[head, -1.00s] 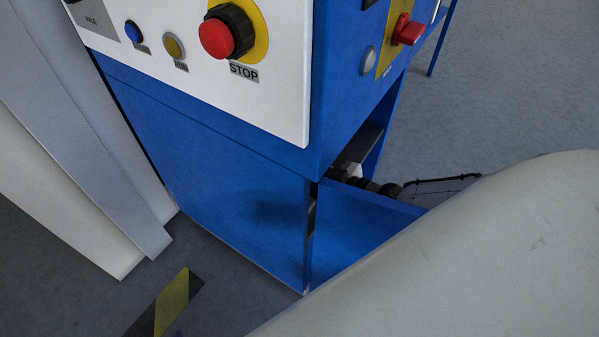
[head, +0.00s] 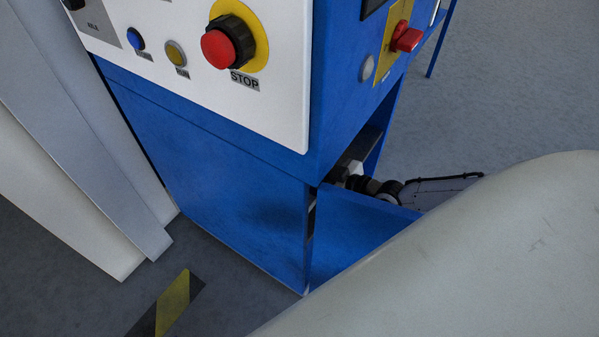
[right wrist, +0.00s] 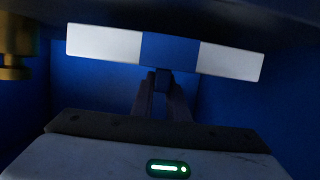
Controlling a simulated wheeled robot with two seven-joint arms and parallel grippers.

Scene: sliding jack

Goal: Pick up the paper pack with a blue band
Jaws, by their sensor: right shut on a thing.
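The paper pack (right wrist: 112,43) is a long white bar with a blue band (right wrist: 170,50) across its middle. It lies slightly tilted across the upper part of the right wrist view. My right gripper (right wrist: 162,82) is shut on the pack at the blue band, with both fingers close together under it. In the head view, my right gripper (head: 352,177) is partly hidden in the opening of the blue cabinet. A small pale patch shows there, but I cannot tell whether it is the pack. My left gripper is not in view.
The blue cabinet (head: 215,175) has a white control panel with a red stop button (head: 218,48). Blue walls (right wrist: 240,100) surround the pack, and a brass-coloured part (right wrist: 15,45) is at upper left. A blue panel (head: 350,235) stands below my right wrist.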

